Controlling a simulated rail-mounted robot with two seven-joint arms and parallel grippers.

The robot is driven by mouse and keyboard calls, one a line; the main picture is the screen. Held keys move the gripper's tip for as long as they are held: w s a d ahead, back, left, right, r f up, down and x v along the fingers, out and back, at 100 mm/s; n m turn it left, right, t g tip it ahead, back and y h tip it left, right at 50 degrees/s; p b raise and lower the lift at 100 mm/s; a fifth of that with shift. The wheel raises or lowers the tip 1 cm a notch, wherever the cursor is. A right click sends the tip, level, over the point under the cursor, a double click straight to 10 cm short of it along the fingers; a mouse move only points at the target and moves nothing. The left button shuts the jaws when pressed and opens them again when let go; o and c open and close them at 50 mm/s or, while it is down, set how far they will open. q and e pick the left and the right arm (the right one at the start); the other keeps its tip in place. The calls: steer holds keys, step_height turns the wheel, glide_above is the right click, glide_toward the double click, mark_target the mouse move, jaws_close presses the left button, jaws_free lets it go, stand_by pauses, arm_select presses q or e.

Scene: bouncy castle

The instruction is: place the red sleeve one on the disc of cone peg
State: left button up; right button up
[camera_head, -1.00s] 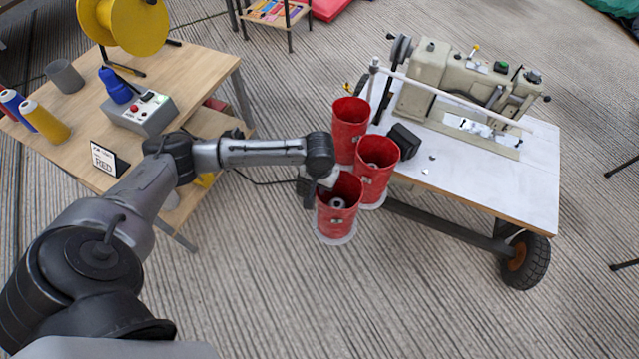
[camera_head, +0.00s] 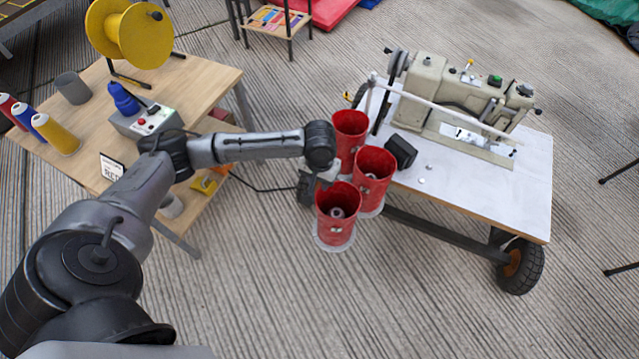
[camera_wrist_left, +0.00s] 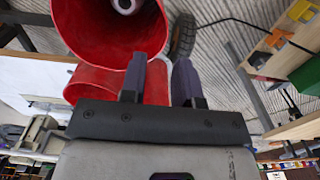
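Three red sleeves stand close together at the left end of the sewing table: a front sleeve (camera_head: 334,228), a right sleeve (camera_head: 371,178) and a back sleeve (camera_head: 349,126). The front sleeve stands around a pale cone peg (camera_head: 337,212), over a white disc (camera_head: 333,246). I cannot read which sleeve is number one. My left gripper (camera_head: 318,184) is beside the front sleeve's upper left side, its fingers largely hidden in the head view. In the left wrist view its two fingers (camera_wrist_left: 160,75) are apart, close to a red sleeve (camera_wrist_left: 112,38); contact is unclear. My right gripper is not visible.
A sewing machine (camera_head: 455,95) stands on the white-topped wheeled table (camera_head: 520,195), with a black box (camera_head: 400,152) near the sleeves. A wooden table (camera_head: 205,78) at left holds thread cones, a yellow reel (camera_head: 130,32) and a control box (camera_head: 150,121). Open floor lies in front.

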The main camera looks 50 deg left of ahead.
arm_select(q)
steer(key=shift+r+p, duration=0.55)
steer(key=shift+r, duration=1.15)
steer(key=s+d+f+m, duration=0.1)
steer(key=d, duration=0.2)
steer(key=s+d+f+m, duration=0.1)
steer(key=s+d+f, duration=0.1)
steer(key=d, duration=0.1)
steer(key=s+d+f+m+h, duration=0.1)
steer(key=d, duration=0.2)
steer(key=shift+s+f+m+t, duration=0.35)
steer(key=shift+f+m+t, duration=0.05)
steer(key=s+d+f+m+t+h, duration=0.1)
steer(key=s+d+f+m+t, duration=0.15)
steer(key=s+d, duration=0.6)
steer(key=s+a+r+y, duration=0.1)
steer(key=s+a, duration=0.3)
steer(key=s, duration=0.6)
steer(key=shift+a+r+y, duration=0.25)
steer(key=shift+a+y, duration=0.1)
steer(key=shift+y, duration=0.05)
